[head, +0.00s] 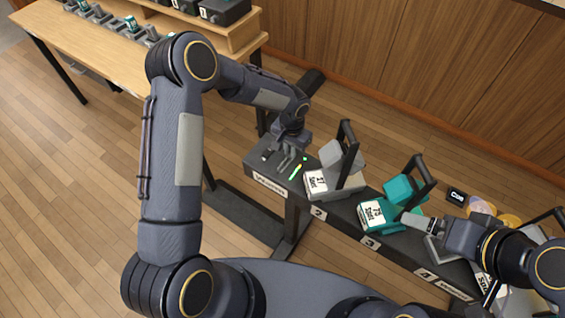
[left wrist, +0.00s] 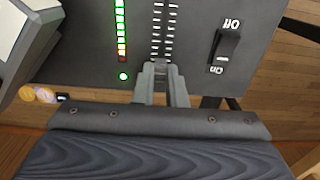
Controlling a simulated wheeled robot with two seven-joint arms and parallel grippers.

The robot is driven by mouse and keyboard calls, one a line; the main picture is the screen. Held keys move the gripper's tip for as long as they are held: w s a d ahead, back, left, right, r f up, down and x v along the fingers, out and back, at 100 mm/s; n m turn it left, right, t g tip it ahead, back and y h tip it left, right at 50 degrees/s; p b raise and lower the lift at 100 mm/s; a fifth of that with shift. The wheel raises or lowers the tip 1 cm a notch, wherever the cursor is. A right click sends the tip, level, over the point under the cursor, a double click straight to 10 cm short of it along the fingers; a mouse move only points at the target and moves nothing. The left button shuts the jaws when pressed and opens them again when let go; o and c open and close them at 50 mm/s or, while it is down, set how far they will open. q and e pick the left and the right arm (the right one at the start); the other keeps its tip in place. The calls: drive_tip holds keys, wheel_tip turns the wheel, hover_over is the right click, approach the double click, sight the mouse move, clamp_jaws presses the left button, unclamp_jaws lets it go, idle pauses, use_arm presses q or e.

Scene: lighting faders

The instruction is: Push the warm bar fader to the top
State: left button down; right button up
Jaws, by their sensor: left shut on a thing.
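My left gripper (head: 288,158) is at the left end of the dark desk, over the panel with the pale, hard-to-read label (head: 270,187). In the left wrist view its two grey fingers (left wrist: 162,88) are shut on the small dark cap of the warm bar fader (left wrist: 161,69). The cap sits at the end of the tick scale by the red end of the light meter (left wrist: 121,30). That meter is lit, mostly green, along its visible length. My right gripper (head: 418,225) is by the teal lamp; its jaws are unclear.
A grey lamp (head: 340,170) and a teal lamp (head: 400,190) with black handles stand along the desk. A rocker switch (left wrist: 227,47) marked On and Off is beside the fader. A wooden table (head: 85,45) stands behind left. Floor is clear at left.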

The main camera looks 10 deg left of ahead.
use_arm(q)
drive_tip(key=shift+w+d, duration=0.15)
drive_tip(key=shift+w, duration=0.3)
drive_tip(key=c, duration=1.5)
unclamp_jaws()
drive_tip(key=shift+w, duration=0.1)
drive_tip(key=shift+o, duration=0.2)
drive_tip(key=shift+r+b, duration=0.55)
drive_tip(key=shift+r, duration=3.4)
